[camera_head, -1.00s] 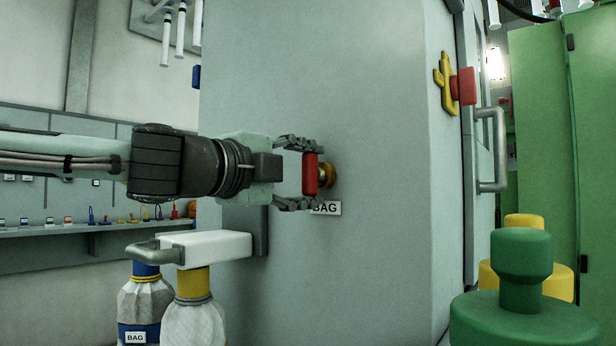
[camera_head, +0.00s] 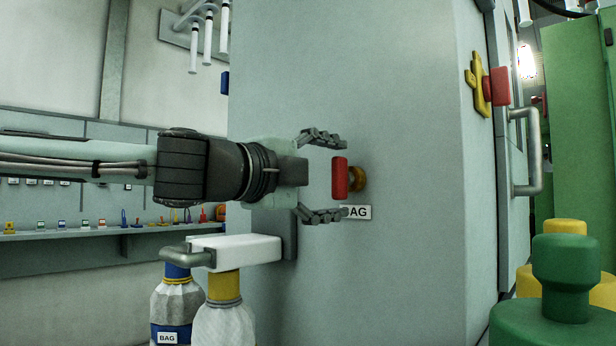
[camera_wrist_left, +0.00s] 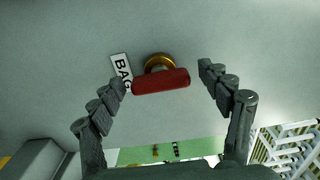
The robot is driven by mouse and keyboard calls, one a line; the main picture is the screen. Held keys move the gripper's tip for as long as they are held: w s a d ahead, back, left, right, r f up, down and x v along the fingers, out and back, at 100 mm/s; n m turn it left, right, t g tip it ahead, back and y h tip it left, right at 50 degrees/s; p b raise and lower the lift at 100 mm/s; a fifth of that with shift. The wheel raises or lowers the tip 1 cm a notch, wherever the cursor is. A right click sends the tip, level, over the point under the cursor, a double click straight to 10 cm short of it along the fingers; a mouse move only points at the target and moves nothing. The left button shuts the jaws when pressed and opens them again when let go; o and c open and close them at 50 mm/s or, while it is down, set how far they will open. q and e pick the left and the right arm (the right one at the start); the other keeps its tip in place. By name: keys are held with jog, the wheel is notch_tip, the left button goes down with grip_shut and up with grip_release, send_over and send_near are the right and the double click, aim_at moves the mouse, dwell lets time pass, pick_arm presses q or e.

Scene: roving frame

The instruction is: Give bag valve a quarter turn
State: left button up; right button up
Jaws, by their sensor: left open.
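The bag valve is a red bar handle (camera_head: 340,178) on a brass stem (camera_head: 358,179), fixed to a grey-green cabinet wall. In the head view the handle stands upright. A white BAG label (camera_head: 357,212) is just below it. My left gripper (camera_head: 324,176) is open, with one finger above and one below the handle, both apart from it. In the left wrist view the red handle (camera_wrist_left: 161,81) lies crosswise between the spread fingers, with the brass stem behind it. My right gripper is not in view.
Below my left gripper a white bracket (camera_head: 240,252) with a grey handle holds bags with yellow and blue necks. A yellow cactus-shaped piece and red block (camera_head: 497,86) sit at the cabinet's right edge. Green and yellow bottle shapes (camera_head: 565,275) stand at lower right.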

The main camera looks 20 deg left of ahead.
pick_arm(q)
jog(key=v, duration=1.1)
dwell(0.4)
